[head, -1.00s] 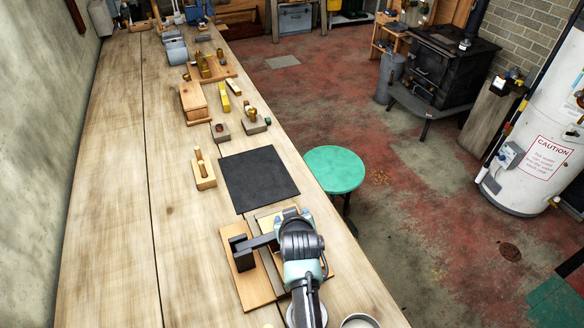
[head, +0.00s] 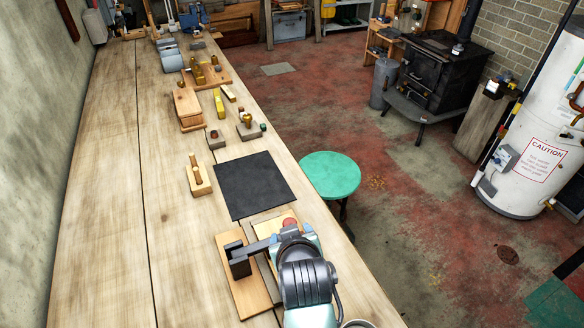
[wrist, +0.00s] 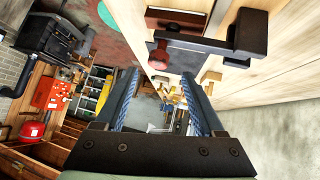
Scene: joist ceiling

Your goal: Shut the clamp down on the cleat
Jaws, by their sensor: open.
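The clamp is a dark grey metal bar (head: 262,245) reaching out from a black block (head: 238,262) on a wooden base board (head: 246,292). A red knob (head: 290,222) shows at its far end, by my gripper. The wrist view shows the bar (wrist: 208,43), the black block (wrist: 248,36) and the red knob (wrist: 159,54). My gripper (wrist: 158,76) is open, with two blue-padded fingers. The knob appears just beyond and between the fingertips; I cannot tell whether they touch. I cannot clearly tell the cleat from the boards under the bar, partly hidden by my arm.
A black mat (head: 252,186) lies flat just beyond the clamp. Wooden planes (head: 199,177) and several other tools stand farther along the bench. A green stool (head: 330,175) stands beside the bench's right edge. The left bench top is clear.

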